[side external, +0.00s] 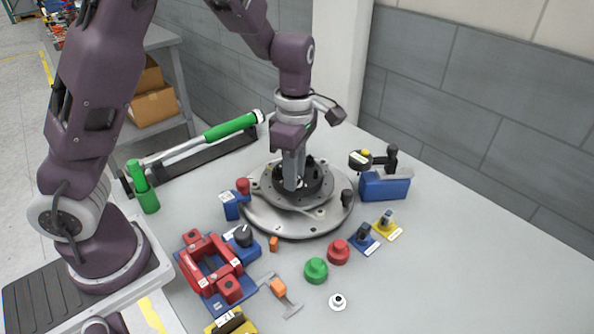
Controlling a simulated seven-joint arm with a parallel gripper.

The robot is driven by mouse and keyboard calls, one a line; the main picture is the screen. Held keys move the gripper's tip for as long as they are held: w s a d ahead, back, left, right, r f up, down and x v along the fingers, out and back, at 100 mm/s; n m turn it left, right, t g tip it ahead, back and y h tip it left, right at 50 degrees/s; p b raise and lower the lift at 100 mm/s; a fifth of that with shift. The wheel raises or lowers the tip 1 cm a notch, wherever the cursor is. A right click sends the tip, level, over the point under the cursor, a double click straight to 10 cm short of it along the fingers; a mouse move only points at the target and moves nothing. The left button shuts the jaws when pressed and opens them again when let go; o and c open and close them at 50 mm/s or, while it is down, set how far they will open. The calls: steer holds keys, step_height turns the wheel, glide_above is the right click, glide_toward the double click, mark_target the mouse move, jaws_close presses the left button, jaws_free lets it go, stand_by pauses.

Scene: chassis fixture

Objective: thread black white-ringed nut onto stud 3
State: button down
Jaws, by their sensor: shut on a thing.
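My gripper (291,188) points straight down into the dark hub (322,189) of the round grey chassis fixture (275,221). Its jaws are shut on a small part low in the hub, which I take to be the black white-ringed nut. The part is mostly hidden by the fingers and the dark hub, so its ring and tilt cannot be made out. Short dark posts stand around the hub. Stud 3 cannot be told from the others, and whether the nut touches a stud is not visible.
A blue block with a black knob (243,236) and a red clamp frame (208,265) stand at front left. Red (339,252) and green (316,270) knobs and a white-rimmed disc (338,301) lie in front. A blue holder (384,187) stands right. The table's right side is clear.

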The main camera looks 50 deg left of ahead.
steer(key=shift+w+d, duration=0.4)
steer(key=shift+w, duration=0.1)
steer(key=m, duration=0.3)
steer(key=shift+m, duration=0.4)
steer(key=m, duration=0.2)
steer(key=shift+s+m, duration=0.1)
steer(key=shift+m, duration=0.3)
steer(key=shift+w+d+f, duration=0.15)
steer(key=shift+w+f, duration=0.1)
steer(key=shift+w, duration=0.05)
steer(key=shift+s+r+m, duration=0.1)
steer(key=shift+s+m, duration=0.05)
steer(key=shift+m, duration=0.15)
steer(key=m, duration=0.3)
steer(key=shift+a, duration=0.2)
steer(key=m, duration=0.3)
steer(key=shift+m, duration=0.3)
